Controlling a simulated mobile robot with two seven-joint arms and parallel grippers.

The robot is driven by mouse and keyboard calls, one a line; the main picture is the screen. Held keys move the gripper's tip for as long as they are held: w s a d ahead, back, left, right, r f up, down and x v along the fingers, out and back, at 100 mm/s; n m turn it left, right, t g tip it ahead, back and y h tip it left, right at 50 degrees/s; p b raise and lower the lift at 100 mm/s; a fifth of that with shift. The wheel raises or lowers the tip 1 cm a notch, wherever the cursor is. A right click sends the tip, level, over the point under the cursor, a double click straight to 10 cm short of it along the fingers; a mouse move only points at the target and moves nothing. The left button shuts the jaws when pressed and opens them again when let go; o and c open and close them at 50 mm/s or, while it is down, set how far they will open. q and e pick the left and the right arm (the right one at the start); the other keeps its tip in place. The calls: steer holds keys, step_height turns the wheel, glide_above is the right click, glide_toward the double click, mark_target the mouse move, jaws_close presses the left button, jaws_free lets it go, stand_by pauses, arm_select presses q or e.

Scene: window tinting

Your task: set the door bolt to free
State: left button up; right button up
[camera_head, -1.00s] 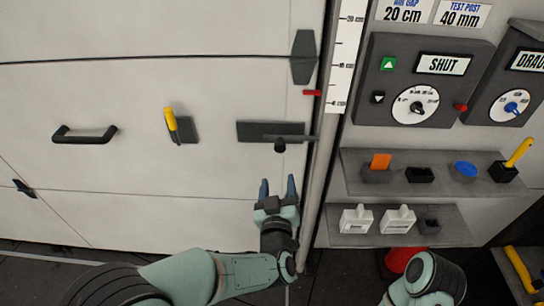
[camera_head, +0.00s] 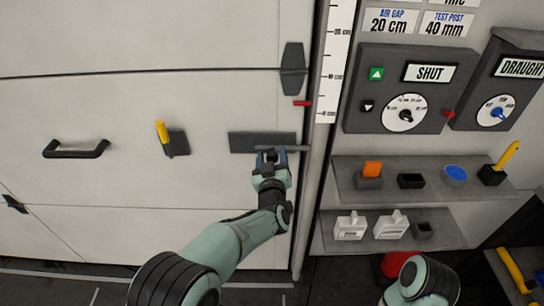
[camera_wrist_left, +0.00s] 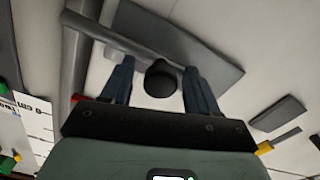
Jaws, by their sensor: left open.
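The door bolt has a dark flat plate (camera_head: 250,142) on the pale door, with a thin grey rod (camera_head: 300,148) reaching right towards the door's edge. My left gripper (camera_head: 271,157) is in front of the plate's lower right part, pointing up at it. In the left wrist view, the bolt's round black knob (camera_wrist_left: 161,80) sits between the two spread blue fingers, with a gap to each side. The grey rod (camera_wrist_left: 135,30) crosses behind the fingertips there. The knob is hidden by the gripper in the head view. My right gripper is out of view.
A black handle (camera_head: 75,150) and a yellow lever (camera_head: 162,131) are on the door to the left. A red tab (camera_head: 302,103) is above the rod. Right of the door are a control box reading SHUT (camera_head: 430,73) and two shelves of small items.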

arm_select(q)
jaws_close()
steer(key=a+b, duration=0.2)
steer(key=a, duration=0.3)
steer(key=shift+w+a+b, duration=0.1)
steer(key=shift+a+b, duration=0.2)
steer(key=shift+b, duration=0.05)
jaws_free()
steer(key=shift+a, duration=0.1)
